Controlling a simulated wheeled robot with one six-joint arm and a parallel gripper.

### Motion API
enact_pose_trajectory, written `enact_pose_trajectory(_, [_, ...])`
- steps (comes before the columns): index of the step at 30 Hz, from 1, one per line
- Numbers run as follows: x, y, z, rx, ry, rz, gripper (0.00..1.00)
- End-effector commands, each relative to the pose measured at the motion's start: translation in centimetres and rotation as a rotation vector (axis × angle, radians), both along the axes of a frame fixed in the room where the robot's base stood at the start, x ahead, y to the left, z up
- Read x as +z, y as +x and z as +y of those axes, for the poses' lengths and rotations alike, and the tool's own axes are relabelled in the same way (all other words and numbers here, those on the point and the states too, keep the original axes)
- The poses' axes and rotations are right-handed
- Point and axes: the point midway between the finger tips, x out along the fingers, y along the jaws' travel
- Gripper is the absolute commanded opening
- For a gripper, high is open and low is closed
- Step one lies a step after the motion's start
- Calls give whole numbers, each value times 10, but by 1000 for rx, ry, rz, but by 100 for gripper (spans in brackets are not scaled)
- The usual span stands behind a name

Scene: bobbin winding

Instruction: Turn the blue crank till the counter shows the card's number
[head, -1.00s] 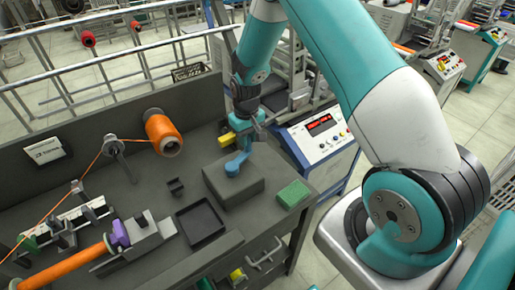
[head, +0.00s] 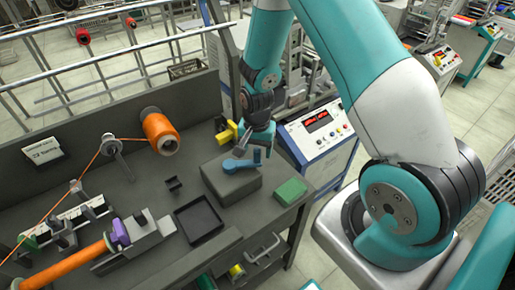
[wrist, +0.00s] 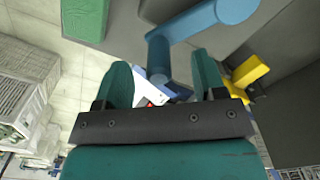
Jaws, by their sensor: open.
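The blue crank (head: 240,165) sits on top of a dark grey box (head: 232,184) at the right of the bench. My gripper (head: 258,147) is open beside it, pointing down at the crank's right end. In the wrist view the blue crank (wrist: 190,24) runs from upper right, and its handle comes down between the spread fingers of my gripper (wrist: 162,78). I cannot tell whether the fingers touch it.
A yellow block (head: 227,134) is close behind my gripper. A green block (head: 290,192) lies at the bench's right corner.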

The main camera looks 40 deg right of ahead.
Motion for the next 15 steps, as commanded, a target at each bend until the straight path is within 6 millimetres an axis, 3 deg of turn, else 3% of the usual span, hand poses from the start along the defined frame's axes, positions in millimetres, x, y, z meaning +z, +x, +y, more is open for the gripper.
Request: enact_pose_trajectory(15, [56,0,0,0,1,-1,64])
